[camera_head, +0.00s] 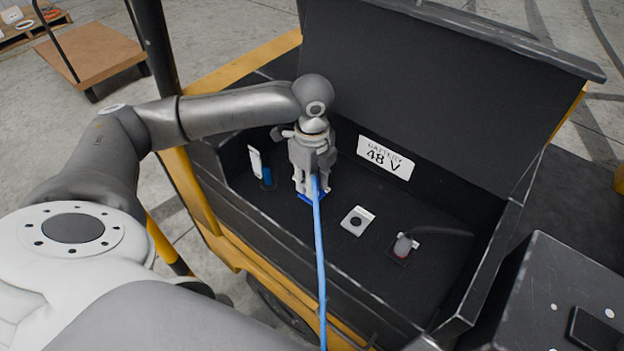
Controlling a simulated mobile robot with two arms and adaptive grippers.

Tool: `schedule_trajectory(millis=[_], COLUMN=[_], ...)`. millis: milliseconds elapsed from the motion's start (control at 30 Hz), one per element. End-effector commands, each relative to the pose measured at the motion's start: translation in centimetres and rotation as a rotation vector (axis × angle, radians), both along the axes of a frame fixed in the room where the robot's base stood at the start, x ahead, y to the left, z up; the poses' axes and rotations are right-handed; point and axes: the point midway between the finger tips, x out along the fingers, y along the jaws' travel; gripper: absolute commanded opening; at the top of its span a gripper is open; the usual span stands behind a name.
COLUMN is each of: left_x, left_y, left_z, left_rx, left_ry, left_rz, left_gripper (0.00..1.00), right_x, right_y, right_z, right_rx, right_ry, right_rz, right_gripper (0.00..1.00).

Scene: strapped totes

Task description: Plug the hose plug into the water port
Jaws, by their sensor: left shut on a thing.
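My left gripper (309,184) points down inside the open battery compartment and is shut on the hose plug, which is mostly hidden by the fingers. The blue hose (320,262) runs from the gripper toward the bottom of the picture. A blue patch (311,198) shows right at the fingertips; I cannot tell whether it belongs to the plug or to the water port beneath. Whether the plug is seated cannot be seen. My right gripper is not in view.
A pale square plate with a dark hole (357,221) lies right of the gripper. Beyond it is a grey plug with a dark cable (402,246). A white upright tag (255,161) stands to the left. The raised lid (430,75) and compartment walls enclose the space.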

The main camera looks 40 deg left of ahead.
Motion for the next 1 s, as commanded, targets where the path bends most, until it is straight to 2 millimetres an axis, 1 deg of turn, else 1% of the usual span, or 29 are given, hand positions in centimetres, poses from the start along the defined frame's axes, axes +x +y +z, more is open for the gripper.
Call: schedule_trajectory(millis=[567,600,767,1000], left_x=[0.0,0.0,0.0,0.0], left_y=[0.0,0.0,0.0,0.0], left_z=[-1.1,-1.1,-1.1,-1.1], left_rx=[-0.001,-0.001,0.0,0.0], left_ry=[0.001,0.0,0.0,0.0], left_rz=[0.0,0.0,0.0,0.0], left_gripper=[0.0,0.27,0.48,0.49], right_x=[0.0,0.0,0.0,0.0], right_y=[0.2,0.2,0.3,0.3], right_z=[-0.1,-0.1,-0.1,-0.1], right_rx=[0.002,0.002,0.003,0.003], right_ry=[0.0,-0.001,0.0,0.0], right_rz=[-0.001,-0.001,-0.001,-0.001], right_gripper=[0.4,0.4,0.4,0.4])
